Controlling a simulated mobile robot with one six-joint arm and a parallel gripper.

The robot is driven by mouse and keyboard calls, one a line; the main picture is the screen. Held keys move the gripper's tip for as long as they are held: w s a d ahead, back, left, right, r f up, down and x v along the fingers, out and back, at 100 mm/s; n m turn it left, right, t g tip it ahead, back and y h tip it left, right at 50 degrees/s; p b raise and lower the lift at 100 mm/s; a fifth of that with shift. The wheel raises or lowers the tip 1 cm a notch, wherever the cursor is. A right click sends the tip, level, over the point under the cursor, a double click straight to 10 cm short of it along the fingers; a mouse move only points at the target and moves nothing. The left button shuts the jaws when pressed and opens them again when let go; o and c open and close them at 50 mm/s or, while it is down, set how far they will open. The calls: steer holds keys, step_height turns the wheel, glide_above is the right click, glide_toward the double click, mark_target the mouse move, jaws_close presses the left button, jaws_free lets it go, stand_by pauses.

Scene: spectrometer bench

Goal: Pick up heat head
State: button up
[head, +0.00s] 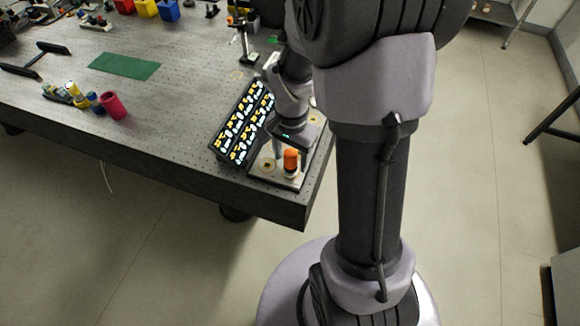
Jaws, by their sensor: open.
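An orange-topped piece (291,160), which looks like the heat head, stands upright on a light grey plate (265,180) at the table's front right corner. Its lower part is pale and partly hidden. My gripper (289,165) points down over the plate, with its open fingers on either side of the orange piece. I cannot tell whether a finger touches it.
A black tray (217,152) of yellow and white parts lies just left of the plate. A post stand (245,40) is behind. A green mat (124,66) and a pink cup (113,105) are further left. The front middle of the perforated table (165,125) is clear.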

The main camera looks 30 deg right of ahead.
step_height(320, 180, down, 3)
steer(key=shift+r, duration=0.25)
jaws_close()
